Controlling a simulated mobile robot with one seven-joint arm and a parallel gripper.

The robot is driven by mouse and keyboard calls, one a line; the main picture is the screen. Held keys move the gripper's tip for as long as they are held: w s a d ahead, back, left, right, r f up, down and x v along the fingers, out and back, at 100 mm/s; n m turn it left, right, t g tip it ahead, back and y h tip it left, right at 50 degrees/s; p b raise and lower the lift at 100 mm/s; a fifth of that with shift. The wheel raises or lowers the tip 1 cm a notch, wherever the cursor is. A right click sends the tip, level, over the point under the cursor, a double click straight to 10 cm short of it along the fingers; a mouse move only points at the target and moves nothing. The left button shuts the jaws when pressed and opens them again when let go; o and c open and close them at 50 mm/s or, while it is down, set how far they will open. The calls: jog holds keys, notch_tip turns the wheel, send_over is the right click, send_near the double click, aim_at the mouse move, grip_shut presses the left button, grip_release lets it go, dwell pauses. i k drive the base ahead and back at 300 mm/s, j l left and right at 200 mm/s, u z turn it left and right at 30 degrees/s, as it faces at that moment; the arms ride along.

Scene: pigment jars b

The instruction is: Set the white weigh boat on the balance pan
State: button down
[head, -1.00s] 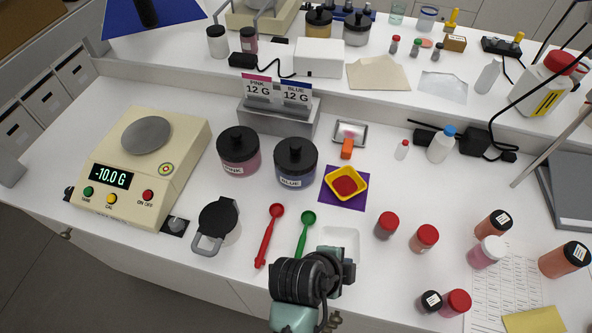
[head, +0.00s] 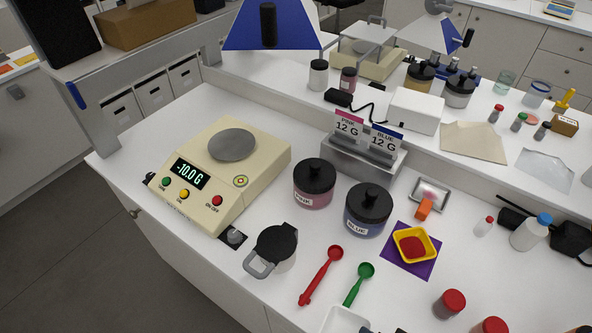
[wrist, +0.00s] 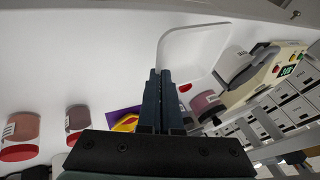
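The white weigh boat (head: 345,321) is at the bottom edge of the head view, partly cut off, beside the green spoon's lower end. In the wrist view the boat (wrist: 200,38) lies just beyond my fingertips. My gripper (wrist: 160,74) has its dark fingers close together at the boat's near wall, gripping it. The cream balance (head: 268,165) stands on the left, its display at -10.0 G. Its round grey pan (head: 232,145) is empty. The balance (wrist: 262,83) also shows at the right of the wrist view.
Pink (head: 314,186) and blue (head: 368,212) jars stand right of the balance. A yellow dish (head: 414,244) sits on a purple sheet. Behind stands a card holder (head: 360,160).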

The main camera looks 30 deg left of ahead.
aim_at(231, 143)
jog(key=u, duration=1.1)
jog(key=i+l+u, duration=0.1)
jog(key=i+u, duration=0.25)
jog(key=i+l+u, duration=0.2)
jog(key=u, duration=0.15)
jog(key=i, duration=0.05)
